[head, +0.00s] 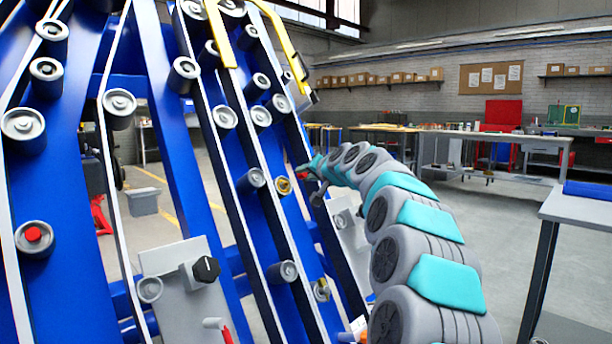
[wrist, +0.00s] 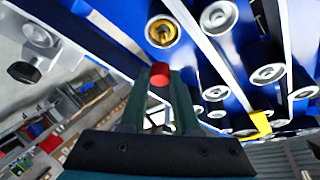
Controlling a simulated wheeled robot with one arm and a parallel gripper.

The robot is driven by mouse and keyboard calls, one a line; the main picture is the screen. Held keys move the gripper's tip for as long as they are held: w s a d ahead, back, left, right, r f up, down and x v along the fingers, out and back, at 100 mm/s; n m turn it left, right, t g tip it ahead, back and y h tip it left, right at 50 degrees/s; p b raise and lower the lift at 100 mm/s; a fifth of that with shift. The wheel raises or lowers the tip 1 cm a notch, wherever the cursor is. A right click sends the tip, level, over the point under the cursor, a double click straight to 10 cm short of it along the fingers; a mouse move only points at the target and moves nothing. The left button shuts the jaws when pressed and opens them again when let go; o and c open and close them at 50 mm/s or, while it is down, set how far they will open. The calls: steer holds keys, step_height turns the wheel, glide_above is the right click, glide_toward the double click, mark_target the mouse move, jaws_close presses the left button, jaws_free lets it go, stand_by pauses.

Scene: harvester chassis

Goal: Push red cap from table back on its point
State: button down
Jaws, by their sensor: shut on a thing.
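The red cap (wrist: 159,74) is held between the two dark green fingertips of my gripper (wrist: 159,84) in the wrist view. In the head view the red cap (head: 303,172) shows small at the tip of my gripper (head: 307,172). A round point with a yellow inner ring (wrist: 162,33) lies just beyond the cap in the wrist view, with a gap between them in the picture. In the head view this yellow-ringed point (head: 283,186) sits on a blue chassis beam, left of and slightly below the cap. Its depth from the cap is unclear.
The blue chassis (head: 170,130) with several grey rollers fills the left. Another red cap (head: 33,234) sits on a roller at far left. A yellow bar (head: 280,35) runs across the upper beams. A grey table (head: 580,208) stands at the right, with open floor before it.

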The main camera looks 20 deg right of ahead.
mark_target(301, 177)
stand_by(0.3)
steer(key=shift+w+a+f, duration=0.3)
steer(key=shift+w+f, duration=0.1)
steer(key=shift+w, duration=0.25)
steer(key=shift+w+a+f, duration=0.3)
steer(key=shift+w+f, duration=0.15)
steer(key=shift+w, duration=0.25)
steer(key=shift+w+a+f, duration=0.3)
steer(key=shift+w+f, duration=0.1)
steer(key=shift+w, duration=0.25)
steer(key=shift+w+f+b, duration=0.1)
steer(key=shift+w+b, duration=0.05)
steer(key=shift+b, duration=0.15)
steer(key=shift+w+a+f, duration=0.35)
steer(key=shift+w, duration=0.3)
steer(key=shift+s+d, duration=0.1)
steer(key=shift+s+d+r, duration=0.3)
steer(key=shift+s+r, duration=0.25)
steer(key=shift+s, duration=0.25)
steer(key=shift+s+d+r, duration=0.3)
steer(key=shift+s+r, duration=0.2)
steer(key=shift+s, duration=0.3)
steer(key=shift+w+f, duration=0.1)
steer(key=shift+w, duration=0.05)
